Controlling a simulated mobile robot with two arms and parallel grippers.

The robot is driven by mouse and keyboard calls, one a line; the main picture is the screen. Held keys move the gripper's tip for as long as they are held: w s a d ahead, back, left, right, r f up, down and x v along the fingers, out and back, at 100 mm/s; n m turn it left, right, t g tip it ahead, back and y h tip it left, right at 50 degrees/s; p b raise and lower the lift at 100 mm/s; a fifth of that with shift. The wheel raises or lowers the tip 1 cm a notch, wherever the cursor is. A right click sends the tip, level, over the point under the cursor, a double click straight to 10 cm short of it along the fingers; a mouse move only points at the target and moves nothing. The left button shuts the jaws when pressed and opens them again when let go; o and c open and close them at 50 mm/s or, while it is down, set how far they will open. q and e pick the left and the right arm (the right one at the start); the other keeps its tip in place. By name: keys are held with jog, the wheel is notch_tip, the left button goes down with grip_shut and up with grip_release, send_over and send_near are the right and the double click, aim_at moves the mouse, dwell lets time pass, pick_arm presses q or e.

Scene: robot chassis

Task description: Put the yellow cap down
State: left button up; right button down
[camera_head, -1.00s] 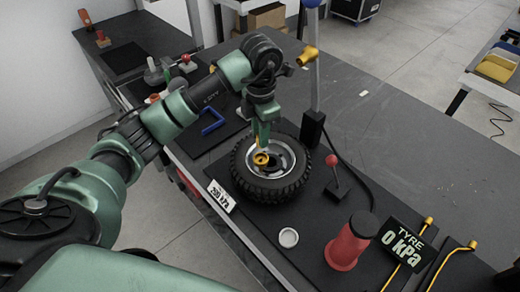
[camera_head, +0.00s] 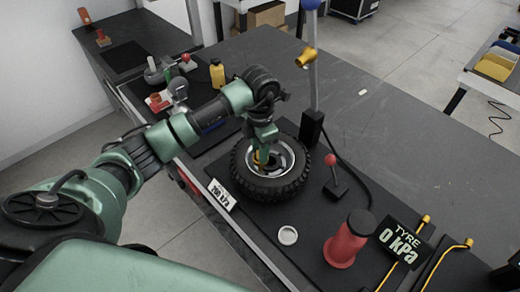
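The yellow cap (camera_head: 257,158) shows as a small yellow patch at the hub of the black tyre (camera_head: 273,193) with the silver rim. My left gripper (camera_head: 261,154) points down into the rim from above, with its fingers at the cap. The fingers appear closed on the cap and hide much of it. I cannot tell whether the cap touches the hub. My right gripper is not in view.
A white round dish (camera_head: 288,236), a red and black cylinder (camera_head: 348,242), a red-knobbed lever (camera_head: 333,175) and a "TYRE 0 kPa" display (camera_head: 404,240) stand near the tyre. A grey post (camera_head: 312,90) rises behind it.

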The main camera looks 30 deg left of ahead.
pick_arm(q)
jog(key=shift+o, duration=0.6)
jog(key=shift+r, duration=0.1)
jog(key=shift+r+p, duration=0.25)
jog(key=shift+p, duration=0.05)
jog(key=shift+w+r+b, duration=0.1)
jog(key=shift+r+b, duration=0.25)
jog(key=shift+b, duration=0.05)
notch_tip(320, 180, up, 11)
jog(key=b, duration=0.2)
